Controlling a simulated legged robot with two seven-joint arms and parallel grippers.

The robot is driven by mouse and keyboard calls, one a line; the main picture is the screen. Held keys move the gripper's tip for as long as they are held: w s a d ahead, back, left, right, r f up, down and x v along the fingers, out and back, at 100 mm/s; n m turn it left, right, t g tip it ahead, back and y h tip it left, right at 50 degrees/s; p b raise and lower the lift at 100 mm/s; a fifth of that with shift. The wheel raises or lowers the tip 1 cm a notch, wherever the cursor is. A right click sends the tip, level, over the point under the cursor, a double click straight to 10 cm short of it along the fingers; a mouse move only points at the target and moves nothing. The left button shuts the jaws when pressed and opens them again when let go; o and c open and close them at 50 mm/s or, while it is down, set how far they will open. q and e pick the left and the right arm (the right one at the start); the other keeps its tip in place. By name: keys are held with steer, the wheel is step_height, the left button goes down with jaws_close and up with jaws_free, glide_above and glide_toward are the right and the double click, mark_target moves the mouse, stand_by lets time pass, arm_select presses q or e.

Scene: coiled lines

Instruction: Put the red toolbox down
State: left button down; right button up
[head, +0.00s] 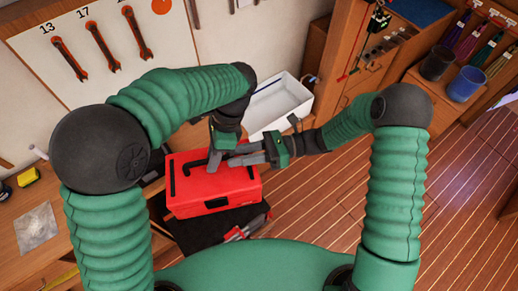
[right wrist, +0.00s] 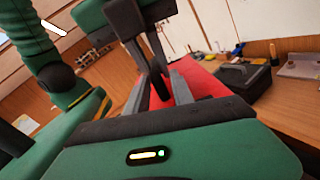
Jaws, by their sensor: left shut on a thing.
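The red toolbox (head: 230,184) is in the middle of the head view, with a dark handle on its lid and a dark latch on its front. My left gripper (head: 213,163) points down at the lid and is shut on the toolbox's handle. My right gripper (head: 240,155) reaches in from the right over the lid, its two grey fingers apart. In the right wrist view the right gripper's fingers (right wrist: 158,90) stand apart with a dark bar between them and the red toolbox (right wrist: 205,82) beyond. I cannot tell whether the toolbox touches what is below it.
A black surface (head: 200,238) with red-handled tools lies below the toolbox. A white bin (head: 280,105) stands behind it. A wooden bench (head: 20,235) is at the left, and a black case (right wrist: 243,80) shows in the right wrist view. The striped floor (head: 320,205) at the right is clear.

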steer(key=shift+s+a, duration=0.1)
steer(key=shift+a, duration=0.55)
arm_select(q)
steer(key=shift+s+d+r, duration=0.1)
steer(key=shift+s+d, duration=0.1)
steer(key=shift+d, duration=0.15)
arm_select(e)
steer(key=shift+s+d+r, duration=0.1)
steer(key=shift+s+d, duration=0.05)
steer(key=shift+d, duration=0.15)
steer(key=shift+c, duration=0.2)
arm_select(q)
steer(key=shift+d, duration=0.1)
arm_select(e)
steer(key=shift+d, duration=0.1)
steer(key=c, duration=0.5)
arm_select(q)
steer(key=shift+w, duration=0.1)
arm_select(e)
steer(key=shift+w, duration=0.2)
jaws_close()
arm_select(q)
steer(key=shift+a, duration=0.25)
arm_select(e)
steer(key=shift+a, duration=0.25)
arm_select(q)
steer(key=shift+d, duration=0.25)
arm_select(e)
steer(key=shift+w+d, duration=0.1)
steer(key=shift+d, duration=0.15)
